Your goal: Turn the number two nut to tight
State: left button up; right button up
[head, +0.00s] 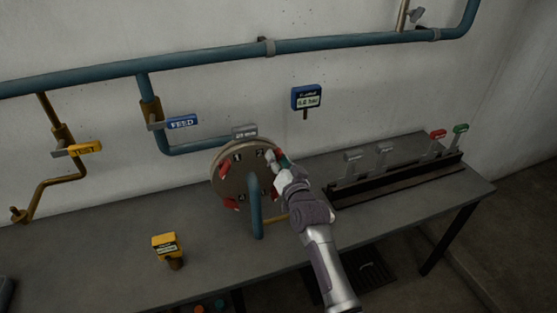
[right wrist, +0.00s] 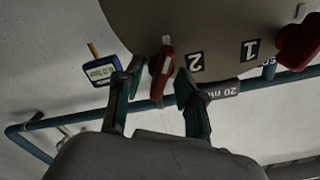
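The round plate (head: 232,188) stands on the bench with red nuts around its rim and number labels. The number two nut is a red winged piece (right wrist: 161,72) beside the "2" label (right wrist: 195,62) in the right wrist view. My right gripper (head: 280,161) is at the plate's upper right and largely hides this nut in the head view. In the wrist view its two fingers (right wrist: 158,92) are apart, one on each side of the nut, with gaps visible. Another red nut (right wrist: 298,42) sits by the "1" label. My left gripper is not in view.
A blue pipe (head: 256,215) rises in front of the plate. A blue gauge (head: 307,98) is behind it. A yellow-tagged item (head: 165,248) stands front left. A rack of levers (head: 400,178) is at right. The bench between them is mostly clear.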

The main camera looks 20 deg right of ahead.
jog(key=shift+s, duration=0.1)
jog(key=s, duration=1.1)
jog(key=shift+s+d, duration=0.2)
jog(key=shift+s, duration=0.2)
